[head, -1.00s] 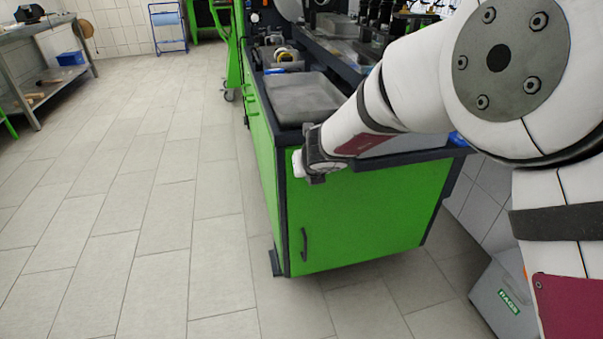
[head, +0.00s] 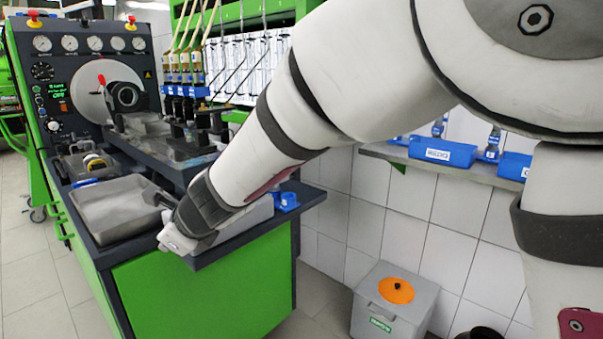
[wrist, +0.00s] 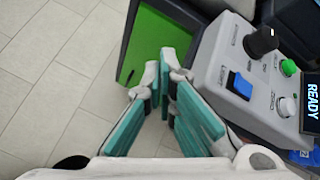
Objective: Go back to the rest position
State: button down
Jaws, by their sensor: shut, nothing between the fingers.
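My gripper (wrist: 168,82) shows in the wrist view with its teal-padded fingers closed together at the tips and nothing between them. It hangs over the corner of the green cabinet (wrist: 160,42), beside a grey control box (wrist: 245,75) with a black knob, a blue switch, a green button and a display reading READY. In the head view my arm reaches down from the upper right to the near corner of the green bench (head: 205,290). The fingers are hidden there behind my wrist.
A grey tray (head: 115,208) lies on the bench left of my wrist. The gauge panel (head: 85,42) stands behind it. Blue bins (head: 442,152) sit on a wall shelf. Tiled floor is open at left.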

jog(key=s+d+r+n+g, duration=0.1)
jog(key=s+d+r+n, duration=0.1)
jog(key=s+d+n, duration=0.35)
jog(key=s+d+r+n+h, duration=0.1)
jog(key=s+d+r+n, duration=0.1)
jog(key=d, duration=0.6)
jog(key=s+d+r+n+g, duration=0.1)
jog(key=s+d+r+n, duration=0.25)
jog(key=d, duration=0.35)
jog(key=s+d+f+n+g+h, duration=0.2)
jog(key=s+d+f+n+h, duration=0.15)
jog(key=s+d, duration=0.8)
jog(key=s+d+f+n+g+h, duration=0.1)
jog(key=s+d+f+n+h, duration=0.3)
jog(key=s+d, duration=0.75)
notch_tip(320, 180, up, 23)
jog(key=w+d+n+t+p, duration=0.1)
jog(key=t+p, duration=0.2)
jog(key=p, duration=1.7)
jog(key=shift+w+d, duration=0.15)
jog(key=shift+d, duration=0.25)
